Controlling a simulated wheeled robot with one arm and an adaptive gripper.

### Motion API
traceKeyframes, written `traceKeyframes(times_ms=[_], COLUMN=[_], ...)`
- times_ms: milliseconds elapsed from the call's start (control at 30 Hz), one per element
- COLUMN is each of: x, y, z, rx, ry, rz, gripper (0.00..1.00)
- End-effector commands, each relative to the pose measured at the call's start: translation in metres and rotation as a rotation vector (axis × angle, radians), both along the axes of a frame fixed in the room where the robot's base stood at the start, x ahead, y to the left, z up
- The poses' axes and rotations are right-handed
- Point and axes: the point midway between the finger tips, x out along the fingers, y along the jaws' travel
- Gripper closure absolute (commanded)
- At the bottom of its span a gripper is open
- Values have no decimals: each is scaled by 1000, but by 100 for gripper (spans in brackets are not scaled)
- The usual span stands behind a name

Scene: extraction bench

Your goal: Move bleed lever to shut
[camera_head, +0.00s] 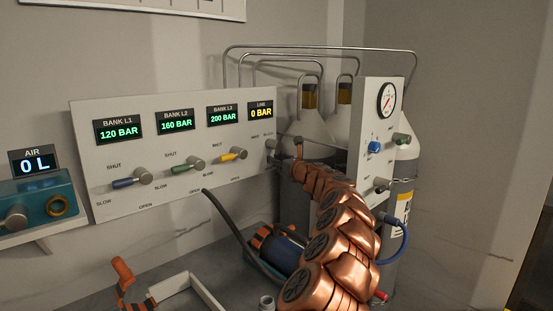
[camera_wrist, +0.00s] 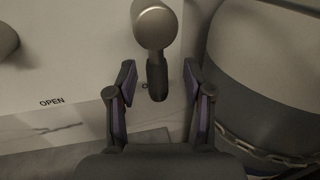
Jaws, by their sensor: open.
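The lever at the right end of the bank panel, which I take to be the bleed lever, has a grey metal hub (camera_head: 271,146). In the wrist view its hub (camera_wrist: 155,24) is at top centre and its dark handle (camera_wrist: 157,80) points down toward a label mostly hidden behind it; only an "O" shows. My gripper (camera_wrist: 159,76) is open, with one finger on each side of the handle and visible gaps to both. In the head view my gripper (camera_head: 298,148) is at the panel's right end, its fingers small and hard to make out.
The line display (camera_head: 261,112) reads 0 BAR. Right of my gripper stand a gauge panel (camera_head: 368,110) and gas cylinders (camera_head: 407,165); a chain (camera_wrist: 265,153) runs close by.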

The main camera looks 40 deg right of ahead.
Motion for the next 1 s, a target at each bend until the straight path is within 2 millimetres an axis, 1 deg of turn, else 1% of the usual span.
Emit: traceKeyframes(times_ms=[233,600,667,1000], x=[11,13,13,13], y=[0,0,0,0], z=[1,1,1,1], rx=[-3,-1,-1,-2], ry=[0,-2,-2,-2], rz=[5,5,5,5], gripper=[48,48,54,89])
